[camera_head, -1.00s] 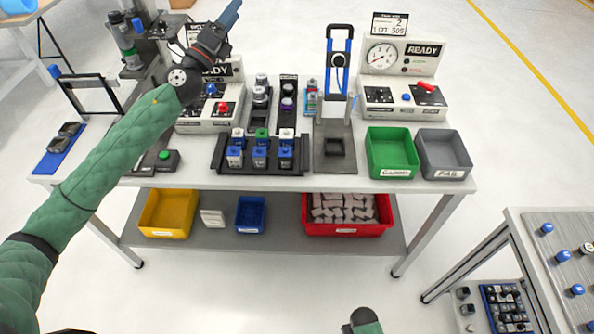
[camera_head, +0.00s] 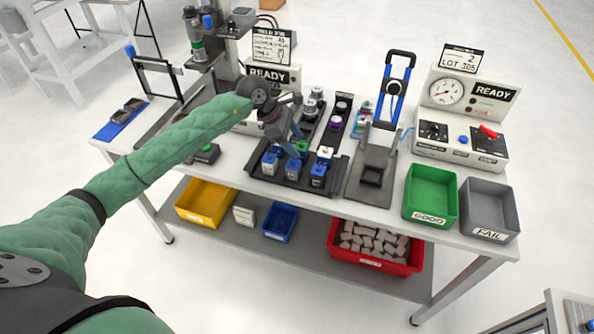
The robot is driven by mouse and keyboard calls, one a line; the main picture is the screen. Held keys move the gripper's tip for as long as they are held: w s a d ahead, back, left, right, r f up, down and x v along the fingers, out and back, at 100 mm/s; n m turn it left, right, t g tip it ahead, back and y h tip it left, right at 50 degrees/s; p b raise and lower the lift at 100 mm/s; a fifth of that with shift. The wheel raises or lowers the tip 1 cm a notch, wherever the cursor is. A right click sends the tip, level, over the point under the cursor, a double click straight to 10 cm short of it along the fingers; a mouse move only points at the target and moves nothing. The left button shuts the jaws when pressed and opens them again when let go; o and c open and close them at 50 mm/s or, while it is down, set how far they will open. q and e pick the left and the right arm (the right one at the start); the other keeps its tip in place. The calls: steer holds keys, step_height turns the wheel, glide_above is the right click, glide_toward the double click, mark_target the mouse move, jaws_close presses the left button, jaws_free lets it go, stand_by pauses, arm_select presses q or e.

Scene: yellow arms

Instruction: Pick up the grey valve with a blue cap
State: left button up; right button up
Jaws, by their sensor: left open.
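A dark tray (camera_head: 338,170) on the table holds small valves in two rows. The front row has blue-capped valves: a left one (camera_head: 269,163), a middle one (camera_head: 293,168) and a right one (camera_head: 317,175). Their body colours are hard to tell at this size. Behind them are a green-topped valve (camera_head: 302,148) and a white-topped one (camera_head: 325,153). My left gripper (camera_head: 297,143) is open, pointing down over the tray's back row, and hides part of that row. I cannot tell whether it touches a valve. My right gripper is out of view.
A stand with a blue-railed handle (camera_head: 392,90) rises right of the tray. A green bin (camera_head: 431,196) and a grey bin (camera_head: 489,209) are at the table's right. A gauge box (camera_head: 462,150) stands behind them. Grey-black canisters (camera_head: 311,107) stand behind the tray.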

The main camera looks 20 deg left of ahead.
mark_target(291, 161)
arm_select(q)
steer(key=shift+m+g+y, duration=0.8)
steer(key=shift+g+y, duration=0.1)
steer(key=s+a, duration=0.1)
steer(key=s+a+f, duration=0.1)
steer(key=shift+s+a+f, duration=0.25)
steer(key=shift+s+a, duration=0.15)
steer(key=shift+d+f+p, duration=0.3)
steer(key=shift+d, duration=0.05)
steer(key=shift+p+x, duration=0.45)
steer(key=shift+x, duration=0.5)
steer(key=p+x, duration=0.3)
steer(key=x, duration=0.1)
steer(key=shift+w+d+f+p, duration=0.1)
steer(key=shift+d+p, duration=0.05)
steer(key=shift+p, duration=0.2)
steer(key=shift+f, duration=0.4)
steer(key=shift+d, duration=0.1)
steer(key=c, duration=1.1)
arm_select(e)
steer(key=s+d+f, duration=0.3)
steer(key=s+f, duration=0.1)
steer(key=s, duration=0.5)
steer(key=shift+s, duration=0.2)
